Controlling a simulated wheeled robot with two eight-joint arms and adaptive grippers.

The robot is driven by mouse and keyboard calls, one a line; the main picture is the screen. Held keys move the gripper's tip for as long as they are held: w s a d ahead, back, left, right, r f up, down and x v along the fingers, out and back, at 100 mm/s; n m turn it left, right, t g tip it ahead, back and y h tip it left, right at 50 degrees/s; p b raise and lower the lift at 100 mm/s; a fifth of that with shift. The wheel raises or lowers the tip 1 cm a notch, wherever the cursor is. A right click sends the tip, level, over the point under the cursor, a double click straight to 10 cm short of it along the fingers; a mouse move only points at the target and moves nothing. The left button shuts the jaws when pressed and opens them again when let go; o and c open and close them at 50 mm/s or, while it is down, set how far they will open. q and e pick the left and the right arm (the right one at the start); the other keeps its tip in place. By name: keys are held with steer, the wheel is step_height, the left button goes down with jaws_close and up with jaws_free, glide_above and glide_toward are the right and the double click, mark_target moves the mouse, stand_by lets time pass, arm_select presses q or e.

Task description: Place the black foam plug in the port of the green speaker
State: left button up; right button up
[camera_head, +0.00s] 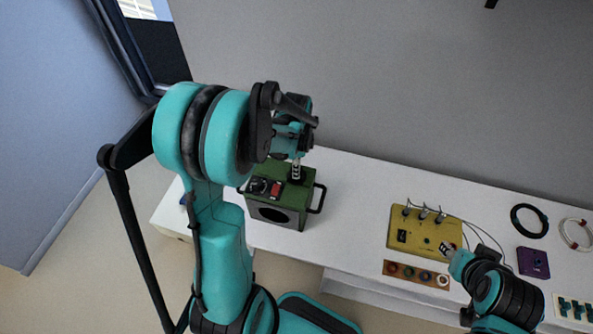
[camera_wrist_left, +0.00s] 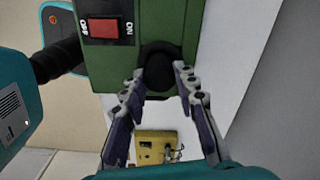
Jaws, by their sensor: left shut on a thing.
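The green speaker (camera_head: 292,203) stands on the white table, with a dark round opening in its front face. It also shows in the left wrist view (camera_wrist_left: 130,65), with a red switch on its top. My left gripper (camera_head: 297,170) points down over the right part of the speaker's top. In the left wrist view its fingers (camera_wrist_left: 160,82) are shut on the black foam plug (camera_wrist_left: 157,72), which is at the speaker's top. I cannot tell how far the plug sits in a port. My right gripper (camera_head: 447,248) is small beside the yellow box; its jaws are unclear.
A yellow box (camera_head: 420,225) with knobs and wires stands to the right, a strip with round pieces (camera_head: 415,274) before it. A purple box (camera_head: 533,262), a black coil (camera_head: 529,220) and a white coil (camera_head: 577,234) lie further right. The table between speaker and yellow box is clear.

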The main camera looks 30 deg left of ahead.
arm_select(q)
step_height(320, 180, down, 2)
steer(key=shift+f, duration=0.1)
steer(key=o, duration=0.3)
steer(key=shift+f+b, duration=0.1)
steer(key=shift+b, duration=0.25)
steer(key=o, duration=0.4)
steer(key=shift+o, duration=0.2)
